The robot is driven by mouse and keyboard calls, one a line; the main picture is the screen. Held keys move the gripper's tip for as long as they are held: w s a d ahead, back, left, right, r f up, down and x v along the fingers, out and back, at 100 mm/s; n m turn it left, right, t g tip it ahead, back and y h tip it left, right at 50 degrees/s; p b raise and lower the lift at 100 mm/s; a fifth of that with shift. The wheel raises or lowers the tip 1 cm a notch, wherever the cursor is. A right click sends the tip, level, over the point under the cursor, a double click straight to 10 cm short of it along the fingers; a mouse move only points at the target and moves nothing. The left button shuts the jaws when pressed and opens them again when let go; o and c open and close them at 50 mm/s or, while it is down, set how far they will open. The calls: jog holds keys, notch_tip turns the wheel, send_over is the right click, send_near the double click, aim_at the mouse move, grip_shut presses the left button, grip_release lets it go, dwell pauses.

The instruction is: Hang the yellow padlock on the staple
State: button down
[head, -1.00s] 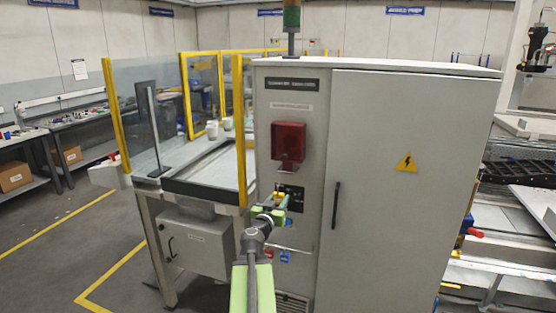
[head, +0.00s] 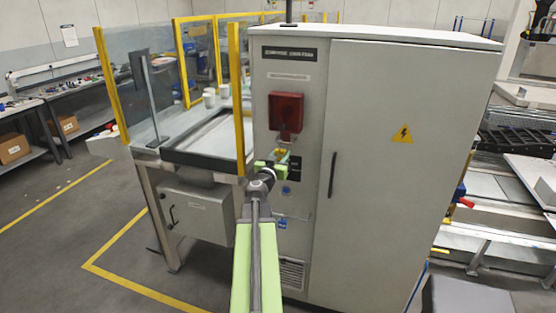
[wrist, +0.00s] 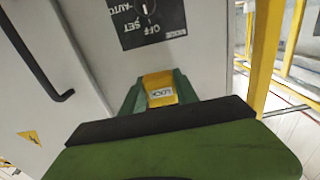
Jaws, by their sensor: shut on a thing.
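The yellow padlock (wrist: 158,82) shows in the wrist view with a dark-lettered label on its face. My gripper (wrist: 160,100) is shut on it, with green and black jaw parts around the padlock. The padlock's shackle cannot be made out. In the head view my gripper (head: 270,168) is in front of the grey cabinet, just below the red box (head: 286,115) and over the left of the dark switch panel (head: 294,164). The padlock is barely visible there. The staple cannot be made out in either view.
The grey cabinet (head: 400,190) has a door handle (head: 332,175) right of my gripper. A yellow guard post (head: 239,105) stands close on the left, beside a table. The switch panel (wrist: 145,18) shows upside down in the wrist view.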

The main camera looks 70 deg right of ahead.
jog(key=d, duration=0.4)
jog(key=shift+w, duration=0.15)
jog(key=shift+d+f+b, duration=0.25)
jog(key=shift+f+b, duration=0.6)
jog(key=c, duration=0.9)
grip_release()
jog(key=shift+o, duration=0.2)
jog(key=shift+a, duration=0.2)
